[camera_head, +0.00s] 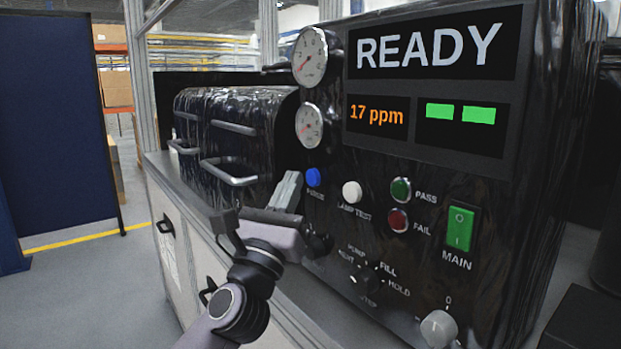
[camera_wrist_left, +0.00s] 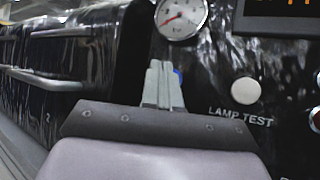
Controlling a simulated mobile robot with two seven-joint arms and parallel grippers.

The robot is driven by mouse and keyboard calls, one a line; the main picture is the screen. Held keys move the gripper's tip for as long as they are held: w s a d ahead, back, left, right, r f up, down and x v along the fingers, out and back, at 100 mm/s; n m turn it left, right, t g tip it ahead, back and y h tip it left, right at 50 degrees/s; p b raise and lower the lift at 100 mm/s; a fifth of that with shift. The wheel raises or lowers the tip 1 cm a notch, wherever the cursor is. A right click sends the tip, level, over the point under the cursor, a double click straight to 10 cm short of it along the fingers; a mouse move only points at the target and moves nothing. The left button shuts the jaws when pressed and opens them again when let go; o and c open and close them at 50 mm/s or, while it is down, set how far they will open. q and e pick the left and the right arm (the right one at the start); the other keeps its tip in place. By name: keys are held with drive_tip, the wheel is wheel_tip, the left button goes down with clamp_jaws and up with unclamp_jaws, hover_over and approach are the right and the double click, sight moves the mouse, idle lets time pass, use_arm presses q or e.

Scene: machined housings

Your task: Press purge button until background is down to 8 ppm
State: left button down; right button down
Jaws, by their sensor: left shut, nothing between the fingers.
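The blue purge button (camera_head: 313,177) is on the black machine panel, left of the white lamp test button (camera_head: 352,192). My left gripper (camera_head: 290,180) is shut and empty, with its fingertips just left of the purge button in the head view. In the left wrist view the shut fingers (camera_wrist_left: 161,72) cover most of the blue button (camera_wrist_left: 178,76), and only a sliver shows. I cannot tell whether the fingertips touch it. The orange display (camera_head: 377,116) reads 17 ppm. The display above (camera_head: 428,45) reads READY. My right gripper is not in view.
Green PASS (camera_head: 401,190) and red FAIL (camera_head: 398,220) lamps, a green MAIN switch (camera_head: 460,228) and a rotary selector (camera_head: 367,278) share the panel. Two gauges (camera_head: 310,56) sit above the button. Black housings with metal handles (camera_head: 230,172) stand at the left.

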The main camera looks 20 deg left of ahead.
use_arm(q)
drive_tip(key=shift+w+d, duration=0.1)
drive_tip(key=shift+w, duration=0.05)
drive_tip(key=shift+w+d, duration=0.15)
drive_tip(key=shift+w, duration=0.1)
drive_tip(key=shift+w+d, duration=0.2)
drive_tip(key=shift+w, duration=0.15)
idle(0.9)
drive_tip(key=shift+s+a, duration=0.1)
drive_tip(key=shift+s, duration=0.05)
drive_tip(key=shift+s+a+p, duration=0.3)
drive_tip(key=shift+s+p, duration=0.2)
drive_tip(key=shift+s, duration=0.1)
drive_tip(key=s+a, duration=0.1)
drive_tip(key=s+p, duration=0.1)
drive_tip(key=s, duration=0.1)
drive_tip(key=s+a, duration=0.1)
drive_tip(key=shift+s+a, duration=0.15)
drive_tip(key=shift+a, duration=0.15)
idle(0.3)
